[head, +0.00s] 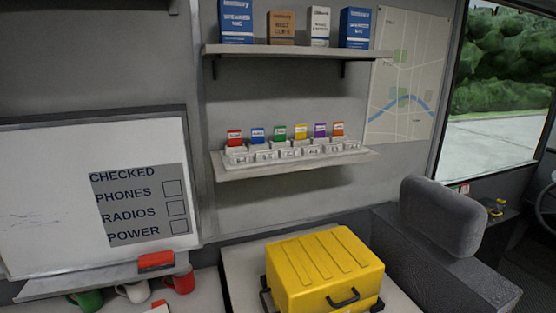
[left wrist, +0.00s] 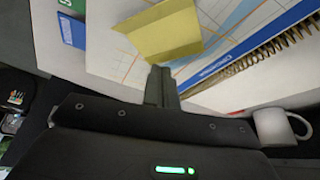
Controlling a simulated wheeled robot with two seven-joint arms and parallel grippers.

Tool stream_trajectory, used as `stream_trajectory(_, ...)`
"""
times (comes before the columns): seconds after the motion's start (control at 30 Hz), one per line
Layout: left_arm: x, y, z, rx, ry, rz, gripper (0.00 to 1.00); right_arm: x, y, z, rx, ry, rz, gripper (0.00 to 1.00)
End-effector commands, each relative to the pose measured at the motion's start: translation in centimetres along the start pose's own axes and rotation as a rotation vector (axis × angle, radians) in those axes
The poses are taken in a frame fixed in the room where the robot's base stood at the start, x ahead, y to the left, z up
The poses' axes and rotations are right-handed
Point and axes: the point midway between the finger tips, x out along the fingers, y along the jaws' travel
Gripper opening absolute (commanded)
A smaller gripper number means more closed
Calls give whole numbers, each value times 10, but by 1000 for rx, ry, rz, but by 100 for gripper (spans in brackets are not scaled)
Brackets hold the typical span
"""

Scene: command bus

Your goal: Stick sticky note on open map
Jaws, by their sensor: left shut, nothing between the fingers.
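The yellow sticky note (left wrist: 168,35) shows in the left wrist view, just beyond my fingertips, creased or curled. It lies over a white sheet with grid lines, which looks like the open map (left wrist: 118,48). I cannot tell whether the note is stuck flat along any edge. My left gripper (left wrist: 161,72) is shut and empty, its tips right at the note's near edge. I cannot tell whether they touch it. Neither gripper shows in the head view. A different map (head: 408,75) hangs on the wall there.
In the left wrist view, a spiral-bound book with a blue band (left wrist: 250,55) lies beside the map, and a white mug (left wrist: 272,128) is at the right. The head view shows a yellow case (head: 325,265), a whiteboard (head: 45,200) and shelves (head: 300,165).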

Motion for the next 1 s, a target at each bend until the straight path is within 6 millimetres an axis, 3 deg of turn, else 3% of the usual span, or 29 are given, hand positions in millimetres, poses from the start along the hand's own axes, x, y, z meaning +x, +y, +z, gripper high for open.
stream_trajectory(1.0, 11, 0, 5, 0, 0, 1, 0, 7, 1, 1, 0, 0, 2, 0)
